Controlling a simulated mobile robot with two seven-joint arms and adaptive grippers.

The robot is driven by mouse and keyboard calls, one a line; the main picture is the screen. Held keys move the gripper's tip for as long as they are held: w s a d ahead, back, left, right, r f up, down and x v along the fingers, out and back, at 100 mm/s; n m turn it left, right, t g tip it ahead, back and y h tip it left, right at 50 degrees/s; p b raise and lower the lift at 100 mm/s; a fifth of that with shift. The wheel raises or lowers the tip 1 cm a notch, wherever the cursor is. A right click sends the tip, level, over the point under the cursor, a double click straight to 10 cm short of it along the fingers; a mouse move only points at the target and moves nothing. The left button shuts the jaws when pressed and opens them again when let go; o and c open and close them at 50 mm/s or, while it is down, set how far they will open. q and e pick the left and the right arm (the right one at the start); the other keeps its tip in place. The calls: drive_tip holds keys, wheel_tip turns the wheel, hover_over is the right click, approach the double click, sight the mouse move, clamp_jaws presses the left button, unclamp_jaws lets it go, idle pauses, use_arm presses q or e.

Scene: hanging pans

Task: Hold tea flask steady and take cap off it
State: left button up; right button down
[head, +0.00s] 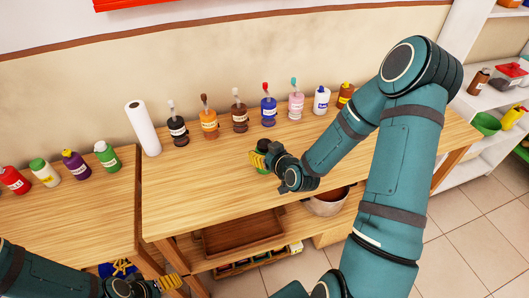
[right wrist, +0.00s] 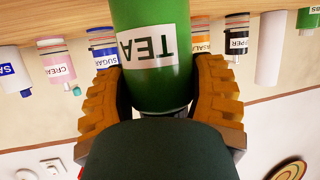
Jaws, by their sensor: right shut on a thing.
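The green tea flask (right wrist: 152,20) stands on the wooden table, its "TEA" label upside down in the right wrist view. My right gripper (right wrist: 160,88) is shut on it, one orange finger on each side. In the head view the right gripper (head: 262,158) hides most of the flask; only a little green (head: 263,146) shows. A dark green rounded shape fills the bottom of the right wrist view; I cannot tell if it is the cap or part of my gripper. My left gripper (head: 170,283) is low at the lower left, away from the flask; its finger gap is unclear.
A row of labelled bottles, including a blue one (head: 269,112) and an orange one (head: 209,125), stands behind the flask. A paper roll (head: 142,128) stands left of them. The table front (head: 190,205) is clear. A pot (head: 326,206) sits on the shelf below.

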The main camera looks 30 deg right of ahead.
drive_tip(key=shift+f, duration=0.1)
drive_tip(key=shift+c, duration=0.7)
unclamp_jaws()
